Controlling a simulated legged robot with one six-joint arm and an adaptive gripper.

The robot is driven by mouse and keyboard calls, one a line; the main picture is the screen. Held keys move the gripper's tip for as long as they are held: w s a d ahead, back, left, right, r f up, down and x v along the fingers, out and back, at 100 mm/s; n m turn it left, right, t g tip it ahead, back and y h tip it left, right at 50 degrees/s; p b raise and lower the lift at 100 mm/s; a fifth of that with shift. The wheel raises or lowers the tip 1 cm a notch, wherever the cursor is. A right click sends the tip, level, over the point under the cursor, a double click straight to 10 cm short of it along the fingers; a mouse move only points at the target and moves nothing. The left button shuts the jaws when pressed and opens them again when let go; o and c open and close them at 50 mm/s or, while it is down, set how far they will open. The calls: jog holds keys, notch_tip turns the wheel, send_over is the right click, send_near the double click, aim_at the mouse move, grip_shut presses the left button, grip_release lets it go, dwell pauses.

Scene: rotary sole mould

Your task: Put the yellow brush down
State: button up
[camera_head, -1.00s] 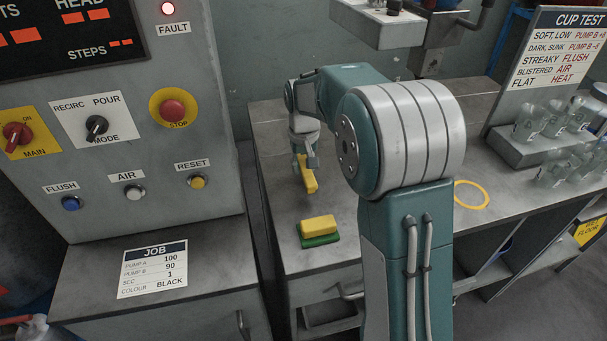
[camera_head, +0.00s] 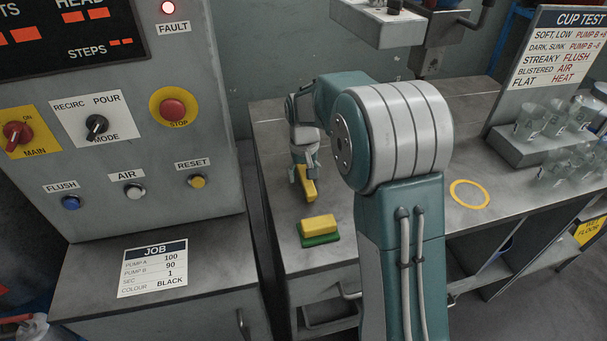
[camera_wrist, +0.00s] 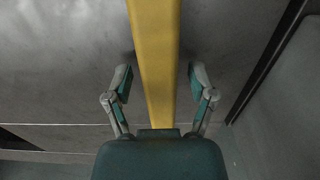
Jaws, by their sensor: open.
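The yellow brush (camera_head: 309,189) is at the left part of the grey bench, under my gripper (camera_head: 303,171). In the wrist view the brush (camera_wrist: 155,50) shows as a long yellow bar running between my fingers. My gripper (camera_wrist: 159,82) is open there, with a gap on each side of the bar. Its near end is hidden behind the gripper's body. The brush appears to rest on the bench top, but its underside is hidden.
A yellow block (camera_head: 319,225) on a green pad (camera_head: 320,240) lies in front of the brush, near the bench's front edge. A yellow ring (camera_head: 469,207) marks the bench further right. Clear cups (camera_head: 529,122) stand at the right. The control cabinet (camera_head: 130,225) is left.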

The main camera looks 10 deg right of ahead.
aim_at(304, 172)
notch_tip(304, 172, up, 12)
jog(key=s+r+t, duration=0.1)
jog(key=s+r, duration=0.2)
jog(key=s, duration=0.4)
jog(key=s+r+t, duration=0.2)
jog(key=s+r, duration=0.2)
jog(key=s, duration=0.4)
jog(key=s+f+t, duration=0.2)
jog(key=s+f, duration=0.2)
jog(key=s, duration=1)
jog(key=shift+t, duration=0.3)
